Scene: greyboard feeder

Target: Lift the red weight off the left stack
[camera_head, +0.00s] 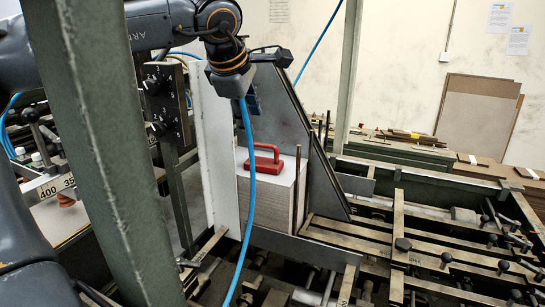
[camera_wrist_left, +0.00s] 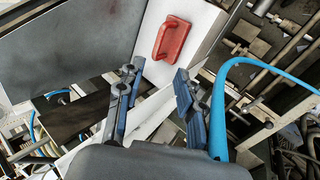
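The red weight (camera_head: 264,164) has a raised handle and lies on top of the left stack (camera_head: 265,200), a block of pale boards with a white top. In the left wrist view the weight (camera_wrist_left: 177,38) lies beyond the fingertips, on the white top (camera_wrist_left: 191,22) of the stack. My left gripper (camera_head: 252,102) hangs above the stack, apart from the weight. Its two blue fingers (camera_wrist_left: 157,74) are spread with nothing between them. In the head view its fingers are partly hidden by the wrist and the blue hose. My right gripper is not in view.
A white upright panel (camera_head: 217,150) stands left of the stack and a dark slanted plate (camera_head: 318,145) behind and right of it. A blue hose (camera_head: 247,210) hangs in front. A green post (camera_head: 105,150) crosses the left. Machine rails (camera_head: 399,215) lie to the right.

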